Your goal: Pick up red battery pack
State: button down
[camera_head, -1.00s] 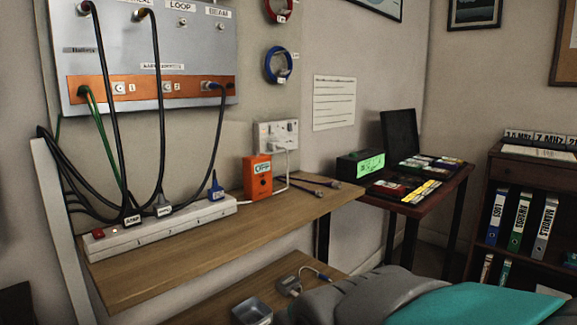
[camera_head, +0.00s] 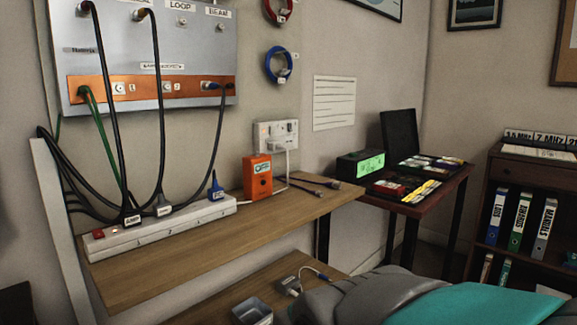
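On the dark red table (camera_head: 462,181) at the back, an open black case (camera_head: 400,135) stands by several small coloured packs (camera_head: 405,190). Some of these look red, yellow, green and white. They are too small for me to tell which one is the red battery pack. My gripper is out of view. Only a grey and teal part of my arm (camera_head: 470,305) shows at the bottom right.
A wooden shelf (camera_head: 150,275) holds a white power strip (camera_head: 165,232) with plugs and an orange box (camera_head: 257,177). A black box with a green display (camera_head: 362,165) stands beside the packs. A bookcase with binders (camera_head: 520,222) is at right.

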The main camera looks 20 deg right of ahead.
aim_at(388, 189)
jog(key=l+z, duration=0.4)
jog(key=l, duration=0.15)
jog(key=l+z, duration=0.35)
jog(key=l, duration=0.25)
jog(key=i+j, duration=0.05)
